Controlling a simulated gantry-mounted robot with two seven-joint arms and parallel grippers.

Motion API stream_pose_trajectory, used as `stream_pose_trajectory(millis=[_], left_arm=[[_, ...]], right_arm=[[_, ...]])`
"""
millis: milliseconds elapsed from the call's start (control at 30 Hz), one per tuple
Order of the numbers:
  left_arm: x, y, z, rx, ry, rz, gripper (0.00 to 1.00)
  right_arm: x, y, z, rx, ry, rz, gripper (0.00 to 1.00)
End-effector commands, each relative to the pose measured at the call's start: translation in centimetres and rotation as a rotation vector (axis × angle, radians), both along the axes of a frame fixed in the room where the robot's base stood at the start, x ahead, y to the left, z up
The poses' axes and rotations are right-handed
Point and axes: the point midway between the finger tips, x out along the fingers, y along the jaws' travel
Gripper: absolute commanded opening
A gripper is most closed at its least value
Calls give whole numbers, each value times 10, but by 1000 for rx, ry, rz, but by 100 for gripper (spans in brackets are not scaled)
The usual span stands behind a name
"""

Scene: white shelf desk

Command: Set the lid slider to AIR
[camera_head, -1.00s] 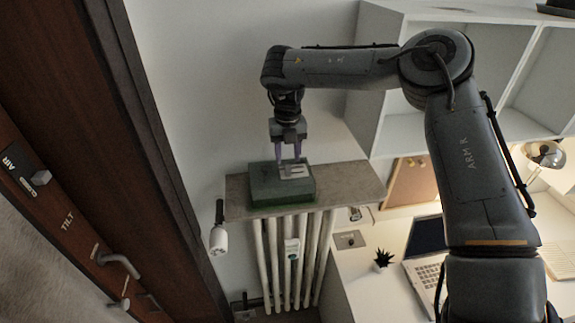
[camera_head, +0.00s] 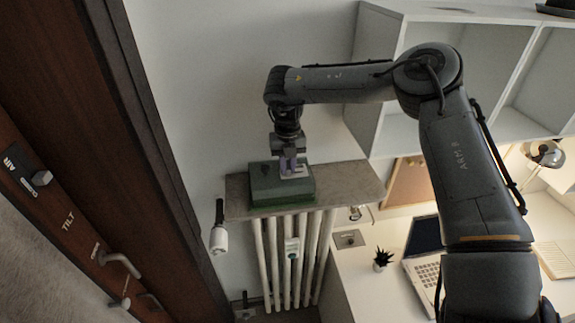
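A grey-green box (camera_head: 262,187) sits on the stone shelf above the radiator. Its lid carries a pale plate with markings (camera_head: 301,170), too small to read; I cannot make out the slider or its setting. My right gripper (camera_head: 289,173) points down at the lid beside this plate, its fingertips at or very near the lid. My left gripper is not in view.
The stone shelf (camera_head: 345,185) is bare right of the box. The wooden frame (camera_head: 60,180) fills the left, with handles (camera_head: 120,262). White shelves (camera_head: 500,90) stand at upper right. A laptop (camera_head: 425,240) and small plant (camera_head: 383,259) are on the desk.

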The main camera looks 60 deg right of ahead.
Motion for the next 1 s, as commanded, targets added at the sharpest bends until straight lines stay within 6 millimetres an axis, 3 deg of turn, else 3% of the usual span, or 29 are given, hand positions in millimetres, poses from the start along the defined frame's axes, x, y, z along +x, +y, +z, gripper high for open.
stream_pose_trajectory(millis=[367, 633, 933, 967, 1000], left_arm=[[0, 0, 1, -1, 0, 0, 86], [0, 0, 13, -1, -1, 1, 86], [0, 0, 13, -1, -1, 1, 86], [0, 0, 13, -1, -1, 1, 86], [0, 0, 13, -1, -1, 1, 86]], right_arm=[[-2, -2, 1, 0, 0, -1, 0], [-31, -26, 3, 1, -1, -2, 0], [-34, -29, 0, 0, 0, 0, 0], [-34, -29, 0, 0, 0, 0, 19], [-34, -29, 0, 0, 0, 0, 25]])
